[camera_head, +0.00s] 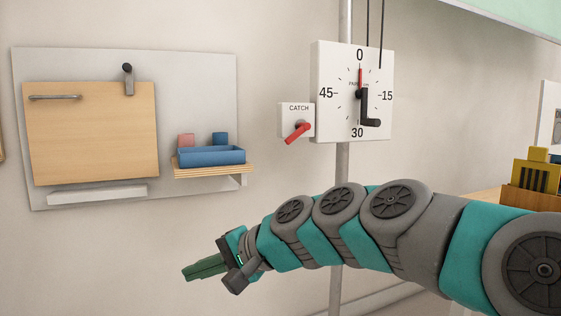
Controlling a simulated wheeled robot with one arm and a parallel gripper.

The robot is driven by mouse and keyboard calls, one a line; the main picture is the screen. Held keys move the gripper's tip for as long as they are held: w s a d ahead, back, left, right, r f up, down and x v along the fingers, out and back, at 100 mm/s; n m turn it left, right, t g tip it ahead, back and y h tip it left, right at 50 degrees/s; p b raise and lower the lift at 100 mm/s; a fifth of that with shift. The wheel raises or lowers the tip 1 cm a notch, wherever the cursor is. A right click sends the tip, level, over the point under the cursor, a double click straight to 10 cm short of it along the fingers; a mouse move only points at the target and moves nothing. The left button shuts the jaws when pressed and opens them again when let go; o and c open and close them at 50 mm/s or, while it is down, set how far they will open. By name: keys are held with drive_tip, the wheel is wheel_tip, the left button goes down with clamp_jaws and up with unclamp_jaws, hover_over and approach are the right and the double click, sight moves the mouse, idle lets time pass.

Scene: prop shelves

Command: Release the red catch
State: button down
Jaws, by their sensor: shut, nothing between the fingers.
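The red catch (298,132) is a red lever on a small white plate marked CATCH (290,110). It slants from its pivot at the right down to the left. The plate sits at the lower left of a white dial box (328,75) with a red pointer near 0 and a black crank (370,110). My gripper (186,272) is at the lower left of the picture, below and left of the catch and apart from it. Its green fingers are shut and empty, pointing left.
A grey board (200,75) on the left carries a wooden panel (90,130) and a small shelf (215,172) with a blue tray (212,158). A grey pole (342,165) runs behind the dial box. A wooden crate (525,198) with yellow items stands at the right.

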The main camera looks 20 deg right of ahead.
sight(296, 133)
drive_tip(key=w+d+r+m+t+h+b, duration=0.1)
drive_tip(key=w+d+r+m+t, duration=0.45)
drive_tip(key=d, duration=0.55)
drive_tip(key=w+d+r+m+t+h+b, duration=0.15)
drive_tip(key=w+d+r+m+t, duration=0.35)
drive_tip(key=d, duration=0.6)
drive_tip(key=w+d+m+h, duration=0.1)
drive_tip(key=d+m, duration=0.3)
drive_tip(key=d, duration=0.2)
drive_tip(key=d+r+m+t+h, duration=0.1)
drive_tip(key=d+m+h, duration=0.1)
drive_tip(key=d+m, duration=0.2)
drive_tip(key=shift+w+d+r+b, duration=0.3)
drive_tip(key=shift+w+d+b, duration=0.1)
drive_tip(key=shift+d, duration=0.85)
drive_tip(key=w+a+r, duration=0.4)
drive_tip(key=w+r, duration=0.1)
drive_tip(key=w, duration=0.4)
drive_tip(key=shift+w, duration=0.25)
